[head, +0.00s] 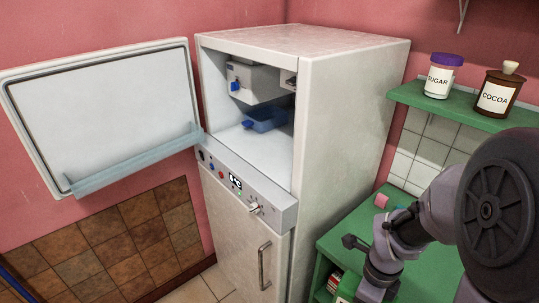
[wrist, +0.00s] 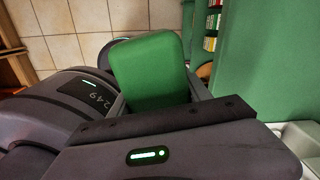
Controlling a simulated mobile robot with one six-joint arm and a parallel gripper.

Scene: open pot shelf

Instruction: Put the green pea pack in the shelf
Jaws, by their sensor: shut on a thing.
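The green pea pack (wrist: 150,70) shows in the wrist view as a plain green block with rounded corners, tilted a little. My gripper (wrist: 165,108) is shut on its lower part, which the jaw hides. In the head view my arm hangs at the lower right, and I cannot clearly make out the pack there. A green wall shelf (head: 455,115) is at the upper right. The fridge (head: 345,110) stands in the middle with its upper compartment open. I cannot tell which shelf the task means.
The fridge door (head: 100,115) is swung open to the left. A blue tray (head: 266,119) sits inside the compartment. A sugar jar (head: 440,78) and a cocoa jar (head: 496,98) stand on the wall shelf. A green unit (head: 345,235) beside the fridge holds small packs (head: 334,282).

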